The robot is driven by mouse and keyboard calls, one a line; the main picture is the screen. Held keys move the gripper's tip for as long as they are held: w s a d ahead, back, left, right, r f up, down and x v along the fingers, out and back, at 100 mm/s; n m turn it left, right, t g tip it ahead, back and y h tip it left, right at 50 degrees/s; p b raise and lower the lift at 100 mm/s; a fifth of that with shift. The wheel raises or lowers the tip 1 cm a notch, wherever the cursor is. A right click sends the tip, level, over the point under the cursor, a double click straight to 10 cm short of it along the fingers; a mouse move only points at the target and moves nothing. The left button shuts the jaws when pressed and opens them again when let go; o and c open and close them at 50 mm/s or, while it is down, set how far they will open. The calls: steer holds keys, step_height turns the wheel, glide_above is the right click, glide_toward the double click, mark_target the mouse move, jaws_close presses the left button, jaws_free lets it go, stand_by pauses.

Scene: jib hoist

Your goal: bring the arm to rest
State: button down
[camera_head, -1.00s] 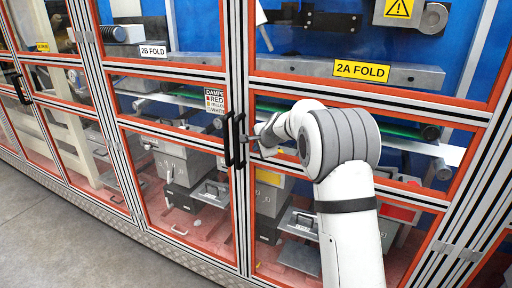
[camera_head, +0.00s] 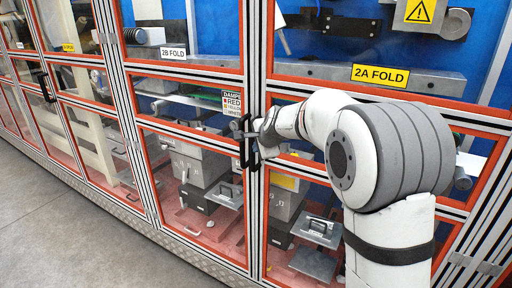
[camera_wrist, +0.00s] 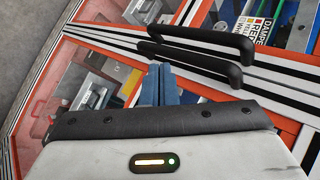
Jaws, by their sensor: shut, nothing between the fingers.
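My gripper (camera_head: 240,134) is at the end of my white and grey arm, close in front of two upright black door handles (camera_head: 252,152). In the wrist view its two blue-grey fingers (camera_wrist: 157,84) are together with nothing between them. The handles (camera_wrist: 205,57) show there just beyond the fingertips. I cannot tell whether the fingers touch a handle. In the head view my forearm and wrist hide part of the right door.
A long machine cabinet with orange-framed glass doors fills the view, all seemingly closed. Yellow "2A FOLD" (camera_head: 380,75) and white "2B FOLD" (camera_head: 173,53) labels mark it. Bare grey floor (camera_head: 70,220) lies at the lower left.

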steer(key=s+d+f+n+g+h, duration=0.1)
steer(key=s+d+n, duration=0.3)
steer(key=s, duration=0.9)
steer(key=s+d+f+n+g+h, duration=0.1)
steer(key=s+d+n, duration=0.4)
steer(key=s, duration=0.9)
steer(key=s+d+f+n+g+h, duration=0.1)
steer(key=s+d+f+n+g, duration=0.2)
steer(key=s, duration=1)
steer(key=d+n, duration=0.1)
steer(key=d, duration=0.2)
steer(key=shift+s+d+n+h, duration=0.2)
steer(key=shift+n+h, duration=0.1)
steer(key=shift+n, duration=0.1)
